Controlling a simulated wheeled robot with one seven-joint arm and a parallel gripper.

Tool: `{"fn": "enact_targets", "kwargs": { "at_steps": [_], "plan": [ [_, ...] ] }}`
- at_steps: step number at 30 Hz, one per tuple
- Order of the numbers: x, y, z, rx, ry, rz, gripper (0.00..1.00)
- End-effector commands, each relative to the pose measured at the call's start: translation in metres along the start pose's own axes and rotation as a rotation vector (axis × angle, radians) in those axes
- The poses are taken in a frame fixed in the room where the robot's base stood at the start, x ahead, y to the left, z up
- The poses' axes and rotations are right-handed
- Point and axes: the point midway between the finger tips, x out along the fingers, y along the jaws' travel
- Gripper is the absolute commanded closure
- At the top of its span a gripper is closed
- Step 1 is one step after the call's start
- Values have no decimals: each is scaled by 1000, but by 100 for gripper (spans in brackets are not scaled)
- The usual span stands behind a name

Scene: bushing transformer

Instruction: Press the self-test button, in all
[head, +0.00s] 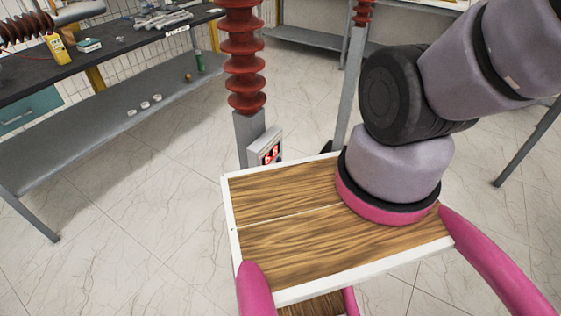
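A small grey box (263,148) with a lit red display is fixed low on a grey post, below a red-brown ribbed bushing (243,55). The box sits just beyond the far edge of my wooden deck, which may hide its lower part. Its front is seen at an angle, and I cannot make out a self-test button on it. My arm rises from the deck and leaves the picture at the upper right. My gripper is out of view.
A dark workbench (105,48) at the left holds a yellow meter (57,48), a small light-coloured device (89,45) and metal tools (163,19). Its lower shelf (90,130) carries small items. A second bushing (363,12) stands behind. Tiled floor is clear left of my deck.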

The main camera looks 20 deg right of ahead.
Motion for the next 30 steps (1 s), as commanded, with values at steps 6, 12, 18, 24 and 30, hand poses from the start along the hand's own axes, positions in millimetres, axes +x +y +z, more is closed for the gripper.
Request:
{"fn": "enact_targets", "kwargs": {
  "at_steps": [6, 12, 18, 24, 30],
  "plan": [
    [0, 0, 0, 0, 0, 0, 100],
    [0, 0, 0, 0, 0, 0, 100],
    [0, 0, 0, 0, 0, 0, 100],
    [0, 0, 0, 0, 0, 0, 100],
    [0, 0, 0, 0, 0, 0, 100]
  ]
}}
